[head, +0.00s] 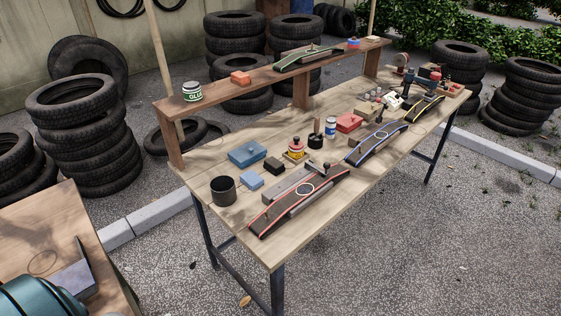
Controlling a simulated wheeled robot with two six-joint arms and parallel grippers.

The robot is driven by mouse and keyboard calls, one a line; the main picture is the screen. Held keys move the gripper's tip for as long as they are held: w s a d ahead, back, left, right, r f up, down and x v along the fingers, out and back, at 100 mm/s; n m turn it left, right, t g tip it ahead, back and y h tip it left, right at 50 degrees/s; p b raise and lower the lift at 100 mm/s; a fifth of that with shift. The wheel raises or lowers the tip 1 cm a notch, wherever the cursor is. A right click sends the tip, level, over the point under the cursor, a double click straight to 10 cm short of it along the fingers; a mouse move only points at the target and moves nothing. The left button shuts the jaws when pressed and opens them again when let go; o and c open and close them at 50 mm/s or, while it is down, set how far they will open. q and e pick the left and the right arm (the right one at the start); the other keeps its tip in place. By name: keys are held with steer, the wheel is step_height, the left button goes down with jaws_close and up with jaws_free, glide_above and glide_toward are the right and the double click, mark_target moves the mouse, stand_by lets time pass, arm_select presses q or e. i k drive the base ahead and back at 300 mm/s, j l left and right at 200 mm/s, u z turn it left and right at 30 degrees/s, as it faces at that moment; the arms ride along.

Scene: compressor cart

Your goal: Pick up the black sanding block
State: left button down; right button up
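A small black block (273,165), which looks like the black sanding block, lies on the wooden workbench (222,235) toward its left part. It sits just right of a blue box (249,153) and behind a small light-blue block (250,181). Neither of my grippers shows in the head view.
A black cup (223,190) and a red-edged curved ramp (298,203) are near the bench's front left. A raised shelf (215,100) with a glue jar (192,91) runs along the back. Stacked tyres (82,135) stand behind. A teal rounded object (40,299) is at bottom left.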

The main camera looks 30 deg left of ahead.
mark_target(275, 166)
steer(key=i+l+u, duration=0.15)
steer(key=u, duration=0.3)
steer(key=i+l+u, duration=0.15)
steer(key=l+u, duration=0.15)
steer(key=u, duration=0.2)
